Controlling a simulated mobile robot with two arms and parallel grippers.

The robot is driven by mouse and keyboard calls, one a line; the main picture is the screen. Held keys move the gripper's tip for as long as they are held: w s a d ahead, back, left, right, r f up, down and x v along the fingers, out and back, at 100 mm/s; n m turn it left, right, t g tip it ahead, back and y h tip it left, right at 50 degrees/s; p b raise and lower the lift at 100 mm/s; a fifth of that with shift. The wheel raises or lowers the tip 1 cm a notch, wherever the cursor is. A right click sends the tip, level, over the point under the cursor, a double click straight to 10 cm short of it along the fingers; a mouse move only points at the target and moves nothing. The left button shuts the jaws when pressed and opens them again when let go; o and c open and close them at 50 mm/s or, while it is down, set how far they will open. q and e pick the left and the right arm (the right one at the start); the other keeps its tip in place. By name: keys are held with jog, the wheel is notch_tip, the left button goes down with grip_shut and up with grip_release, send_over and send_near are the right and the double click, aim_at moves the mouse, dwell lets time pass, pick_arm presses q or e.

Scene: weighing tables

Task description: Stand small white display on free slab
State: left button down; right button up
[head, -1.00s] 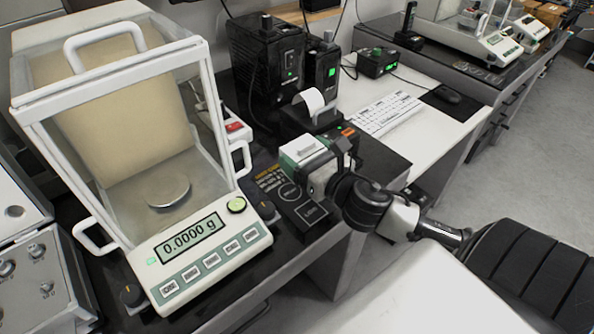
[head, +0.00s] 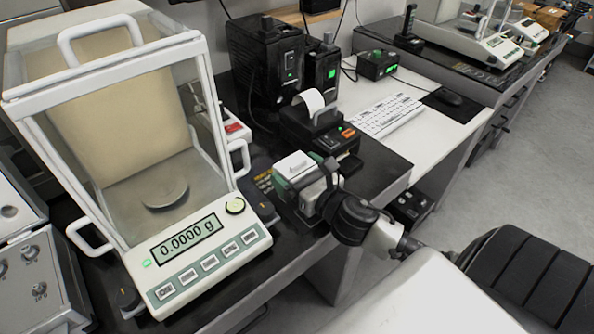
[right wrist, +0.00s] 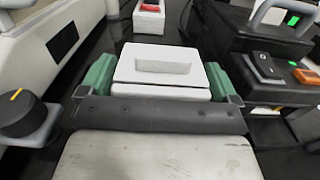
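The small white display (right wrist: 160,65) sits between the green finger pads of my right gripper (right wrist: 162,85), which is shut on it. In the head view the display (head: 295,165) shows as a small white block at my right gripper (head: 300,180), to the right of the large balance and in front of the label printer. The gripper hangs over the black bench top (head: 385,163) and hides part of it. Whether the display's underside touches anything is hidden. I cannot tell which surface is the free slab. My left gripper is not in view.
The large glass-cased balance (head: 200,255) reads 0.0000 g on the left. A black printer (head: 318,125) stands behind my gripper, with black boxes (head: 265,60) farther back. A keyboard (head: 383,117) lies on the white desk. Another bench (head: 450,65) carries more balances.

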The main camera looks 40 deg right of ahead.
jog(key=shift+o, duration=0.5)
jog(key=shift+r, duration=0.2)
jog(key=shift+s+f, duration=0.15)
jog(key=shift+s, duration=0.2)
jog(key=s, duration=0.4)
jog(key=shift+s+d+f, duration=0.1)
jog(key=shift+s+d, duration=0.1)
jog(key=s, duration=0.1)
jog(key=s+b, duration=0.1)
jog(key=s, duration=0.3)
jog(key=shift+s+d, duration=0.25)
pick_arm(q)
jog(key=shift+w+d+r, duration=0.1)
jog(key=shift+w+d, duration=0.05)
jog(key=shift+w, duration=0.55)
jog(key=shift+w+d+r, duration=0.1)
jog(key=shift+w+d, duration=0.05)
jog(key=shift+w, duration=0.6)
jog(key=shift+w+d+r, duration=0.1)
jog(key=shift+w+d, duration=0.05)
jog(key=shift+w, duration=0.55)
pick_arm(e)
jog(key=shift+s+r, duration=0.2)
jog(key=shift+s, duration=0.55)
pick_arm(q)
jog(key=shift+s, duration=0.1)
